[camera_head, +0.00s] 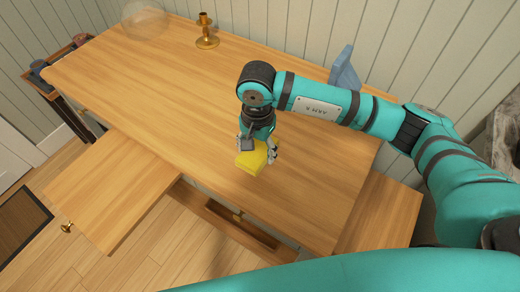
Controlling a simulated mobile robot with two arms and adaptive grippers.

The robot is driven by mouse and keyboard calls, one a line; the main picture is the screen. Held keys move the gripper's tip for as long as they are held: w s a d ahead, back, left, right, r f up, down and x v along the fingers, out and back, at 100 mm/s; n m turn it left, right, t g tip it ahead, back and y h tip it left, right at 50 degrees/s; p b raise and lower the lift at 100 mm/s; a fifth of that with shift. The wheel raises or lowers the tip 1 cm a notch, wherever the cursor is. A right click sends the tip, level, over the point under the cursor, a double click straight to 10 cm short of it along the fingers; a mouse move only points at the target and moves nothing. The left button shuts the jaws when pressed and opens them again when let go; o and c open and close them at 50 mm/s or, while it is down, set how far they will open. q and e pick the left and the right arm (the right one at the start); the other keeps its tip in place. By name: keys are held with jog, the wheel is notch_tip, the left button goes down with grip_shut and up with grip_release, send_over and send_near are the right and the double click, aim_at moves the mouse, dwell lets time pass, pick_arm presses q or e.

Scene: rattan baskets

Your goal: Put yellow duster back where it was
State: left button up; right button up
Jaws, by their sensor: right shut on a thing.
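The yellow duster (251,161) is a small bright yellow block near the middle front of the wooden table top. My right gripper (258,153) reaches down from above and is shut on it, with a finger on either side. I cannot tell whether the duster touches the table or hangs just above it. My left gripper is not in view.
The wooden table (180,85) is mostly clear. A brass candlestick (206,32) and a clear round glass object (143,20) stand at the back. A blue object (345,70) is at the far right edge. Pulled-out boards (110,190) and an open drawer (238,218) jut out in front.

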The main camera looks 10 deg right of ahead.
aim_at(260, 156)
jog(key=shift+w+d, duration=0.2)
jog(key=shift+d, duration=0.1)
jog(key=shift+f, duration=0.2)
notch_tip(260, 156, down, 3)
jog(key=shift+p, duration=0.75)
jog(key=shift+f+b, duration=0.3)
jog(key=o, duration=1)
jog(key=shift+o, duration=0.2)
